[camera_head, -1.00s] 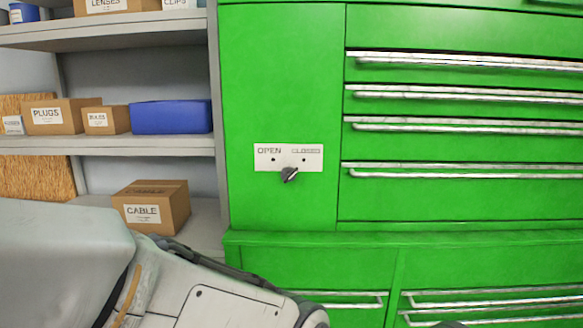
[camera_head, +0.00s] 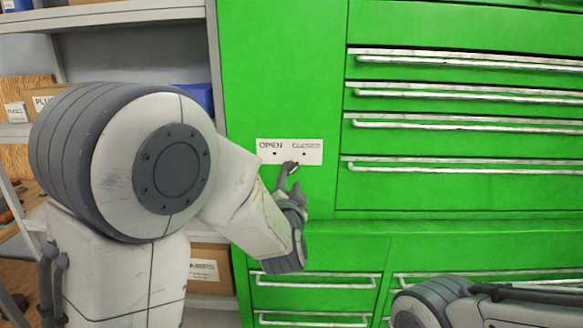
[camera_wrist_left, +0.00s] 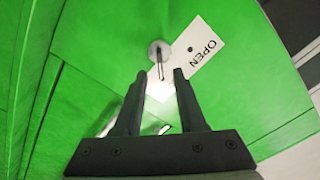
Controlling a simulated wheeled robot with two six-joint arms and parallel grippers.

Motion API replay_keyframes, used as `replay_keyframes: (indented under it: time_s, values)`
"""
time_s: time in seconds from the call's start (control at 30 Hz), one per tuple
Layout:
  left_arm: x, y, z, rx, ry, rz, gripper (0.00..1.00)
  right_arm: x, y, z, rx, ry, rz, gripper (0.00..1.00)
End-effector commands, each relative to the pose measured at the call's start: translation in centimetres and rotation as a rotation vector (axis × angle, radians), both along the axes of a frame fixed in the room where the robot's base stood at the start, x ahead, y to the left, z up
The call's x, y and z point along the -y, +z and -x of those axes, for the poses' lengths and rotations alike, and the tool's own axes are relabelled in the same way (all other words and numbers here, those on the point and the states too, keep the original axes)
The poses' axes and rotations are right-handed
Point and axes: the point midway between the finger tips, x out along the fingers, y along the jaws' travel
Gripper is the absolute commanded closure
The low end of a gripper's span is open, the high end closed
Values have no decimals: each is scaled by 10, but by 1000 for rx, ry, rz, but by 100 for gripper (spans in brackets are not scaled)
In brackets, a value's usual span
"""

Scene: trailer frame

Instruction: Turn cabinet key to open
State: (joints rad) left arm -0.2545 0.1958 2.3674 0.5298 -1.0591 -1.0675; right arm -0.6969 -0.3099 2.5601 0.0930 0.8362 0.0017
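The green cabinet (camera_head: 280,60) carries a white plate (camera_head: 312,149) marked OPEN at left and CLOSED at right. The small dark key (camera_head: 293,167) sits at the plate's lower edge, partly hidden by my fingers in the head view. My left gripper (camera_head: 287,176) is at the key. In the left wrist view, the key (camera_wrist_left: 160,66) stands edge-on from its round lock (camera_wrist_left: 159,48). The two fingers of my left gripper (camera_wrist_left: 159,75) are open on either side of it, with gaps showing. Only part of my right arm shows at the lower right; its gripper is out of view.
Drawers with long metal handles (camera_head: 460,125) line the cabinet's right side. More drawers (camera_head: 315,281) are below a ledge. Shelves (camera_head: 130,14) with boxes stand at the left, largely covered by my left arm. The cabinet front around the plate is clear.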

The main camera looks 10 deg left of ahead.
Motion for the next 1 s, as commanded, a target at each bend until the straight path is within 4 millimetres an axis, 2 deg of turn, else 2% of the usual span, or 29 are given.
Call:
replay_keyframes:
  time_s: [0.1, 0.3, 0.5, 0.73, 0.77, 0.8, 0.87, 1.0]
  values:
    - [-6, 3, -24, -3, 2, 1, 60, 0, 13, 0, 0, -1, 0, 50]
    - [-11, 2, -53, -2, 1, 2, 60, 0, 24, 0, 0, -1, 0, 50]
    - [-13, 1, -65, 0, -1, 2, 60, 0, 27, 0, 0, -1, 0, 50]
    - [-13, 0, -65, 0, -2, 2, 60, 0, 27, 0, 0, -1, 0, 50]
    - [-13, 0, -65, 0, -2, 2, 64, 0, 27, 0, 0, -1, 0, 50]
    - [-13, 0, -65, 0, -2, 2, 79, 0, 27, 0, 0, -1, 0, 50]
    - [-13, 0, -65, 0, -2, 2, 100, 0, 27, 0, 0, -1, 0, 50]
    - [-13, 0, -65, 0, -2, 2, 100, 0, 27, 0, 0, -1, 0, 50]
